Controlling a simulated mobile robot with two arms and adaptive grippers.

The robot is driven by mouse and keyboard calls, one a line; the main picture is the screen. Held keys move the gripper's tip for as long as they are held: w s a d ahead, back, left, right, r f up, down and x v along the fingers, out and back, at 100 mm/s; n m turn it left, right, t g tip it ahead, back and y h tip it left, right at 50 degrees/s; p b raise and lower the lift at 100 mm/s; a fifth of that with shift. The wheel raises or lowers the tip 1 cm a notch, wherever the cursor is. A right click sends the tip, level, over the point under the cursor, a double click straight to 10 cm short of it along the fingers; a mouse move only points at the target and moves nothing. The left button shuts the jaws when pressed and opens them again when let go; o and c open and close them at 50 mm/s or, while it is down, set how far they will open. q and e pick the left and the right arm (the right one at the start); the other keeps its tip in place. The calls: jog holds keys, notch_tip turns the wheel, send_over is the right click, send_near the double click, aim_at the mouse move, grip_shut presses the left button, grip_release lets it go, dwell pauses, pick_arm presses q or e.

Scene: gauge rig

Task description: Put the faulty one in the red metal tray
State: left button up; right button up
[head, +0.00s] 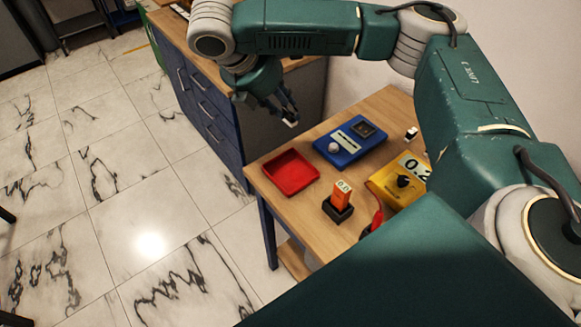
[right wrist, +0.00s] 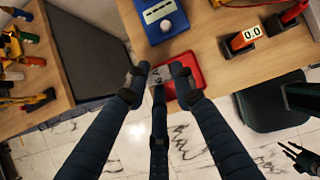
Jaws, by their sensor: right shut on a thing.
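My right gripper (head: 288,112) is shut on a small pale piece (head: 291,123), held in the air left of the table's back part. In the right wrist view the fingers (right wrist: 160,80) close around this piece (right wrist: 158,73), which has dark marks I cannot read clearly. The red metal tray (head: 291,172) lies empty on the table's left edge; it also shows behind the fingers in the right wrist view (right wrist: 190,60). A similar small white and black piece (head: 411,133) is at the table's back right. My left gripper (right wrist: 296,158) shows low right in the right wrist view, fingers spread.
A blue device (head: 350,140) with a white knob stands behind the tray. An orange gauge (head: 342,194) reading 0.0 sits in a black base. A yellow meter (head: 385,185) is partly hidden by my arm. A blue drawer cabinet (head: 205,105) adjoins the wooden table (head: 317,226).

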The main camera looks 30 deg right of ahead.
notch_tip(320, 180, down, 10)
jog(key=shift+s+r+b, duration=0.15)
jog(key=shift+b, duration=0.6)
jog(key=shift+f+p, duration=1)
jog(key=shift+f, duration=4.15)
jog(key=shift+f, duration=0.1)
jog(key=o, duration=1)
jog(key=shift+o, duration=0.2)
